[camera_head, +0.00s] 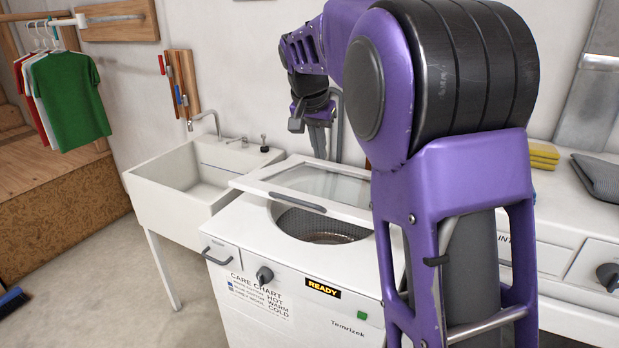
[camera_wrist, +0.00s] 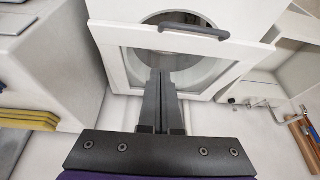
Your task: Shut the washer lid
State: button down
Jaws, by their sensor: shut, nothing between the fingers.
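The white washer (camera_head: 347,268) stands in the middle of the head view, with a READY label on its front. Its lid (camera_head: 318,182) has a glass window and a grey handle (camera_head: 297,202) on its front edge. The lid is tilted partly open, and the round drum opening (camera_head: 322,228) shows below it. The lid also shows in the wrist view (camera_wrist: 105,45), with the handle (camera_wrist: 193,30) at the top. My gripper (camera_head: 320,150) is shut and empty, fingers pointing down at the rear of the lid. In the wrist view its fingertips (camera_wrist: 162,74) overlap the glass; I cannot tell whether they touch.
A white sink (camera_head: 195,185) with a faucet stands left of the washer. A white counter (camera_head: 572,210) with yellow sponges (camera_head: 544,155) is on the right. The wall is close behind. My arm hides the washer's right side in the head view.

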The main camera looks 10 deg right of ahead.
send_over(319, 206)
jog(key=w, duration=0.1)
jog(key=f, duration=0.6)
jog(key=d+f, duration=0.1)
jog(key=f, duration=0.2)
jog(key=shift+w+f, duration=0.15)
jog(key=shift+f, duration=0.2)
jog(key=shift+s+a+f+b, duration=0.2)
jog(key=shift+s+a+f, duration=0.05)
jog(key=shift+f, duration=0.25)
jog(key=shift+s+a+f+b, duration=0.15)
jog(key=shift+s+a+f, duration=0.1)
jog(key=shift+f, duration=0.25)
jog(key=shift+s+a+f, duration=0.1)
jog(key=shift+s+f, duration=0.05)
jog(key=shift+f, duration=0.4)
